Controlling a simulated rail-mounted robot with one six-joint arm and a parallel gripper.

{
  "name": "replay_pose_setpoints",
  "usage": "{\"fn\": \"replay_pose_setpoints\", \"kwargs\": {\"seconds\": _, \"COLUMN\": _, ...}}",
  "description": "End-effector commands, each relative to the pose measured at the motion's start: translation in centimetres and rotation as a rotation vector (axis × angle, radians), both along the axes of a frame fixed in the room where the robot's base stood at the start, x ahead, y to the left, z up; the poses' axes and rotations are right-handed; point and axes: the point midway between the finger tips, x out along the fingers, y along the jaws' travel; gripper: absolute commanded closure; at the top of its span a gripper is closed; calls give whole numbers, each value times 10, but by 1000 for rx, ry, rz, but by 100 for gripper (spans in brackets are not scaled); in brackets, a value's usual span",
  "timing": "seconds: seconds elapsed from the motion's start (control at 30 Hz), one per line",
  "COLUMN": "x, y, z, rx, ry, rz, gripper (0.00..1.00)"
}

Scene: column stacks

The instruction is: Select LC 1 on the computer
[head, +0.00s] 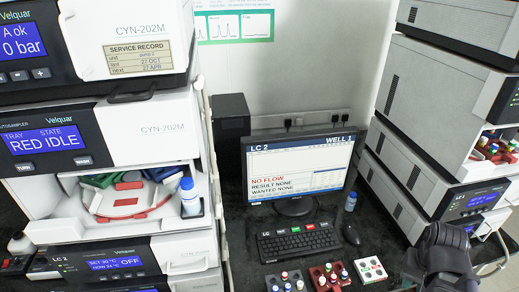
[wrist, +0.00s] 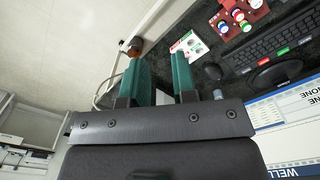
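The computer monitor (head: 300,168) stands on the dark bench between the two stacks. Its screen reads LC 2, WELL 1, NO FLOW, RESULT NONE and WANTED NONE. The keyboard (head: 298,243) lies in front of it with a few coloured keys along its far edge, including green and red; their labels are too small to read. The wrist view also shows the keyboard (wrist: 268,48) and part of the monitor (wrist: 290,125) at right. My gripper (wrist: 158,58) is open and empty, its teal fingers apart, away from the keyboard. In the head view its fingers are hidden at the lower right.
A mouse (head: 351,234) lies right of the keyboard. Racks with capped vials (head: 328,277) and a white card-like block (head: 370,270) sit in front. A blue-capped bottle (head: 350,201) stands by the monitor. Instrument stacks (head: 105,130) (head: 425,120) rise on both sides.

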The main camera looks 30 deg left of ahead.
Motion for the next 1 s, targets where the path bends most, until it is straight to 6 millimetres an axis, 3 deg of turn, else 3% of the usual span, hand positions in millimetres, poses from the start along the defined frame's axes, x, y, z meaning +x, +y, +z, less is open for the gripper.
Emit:
{"fn": "replay_pose_setpoints", "kwargs": {"seconds": 0.27, "x": 0, "y": 0, "z": 0, "rx": 0, "ry": 0, "rz": 0, "gripper": 100}}
{"fn": "replay_pose_setpoints", "kwargs": {"seconds": 1.0, "x": 0, "y": 0, "z": 0, "rx": 0, "ry": 0, "rz": 0, "gripper": 100}}
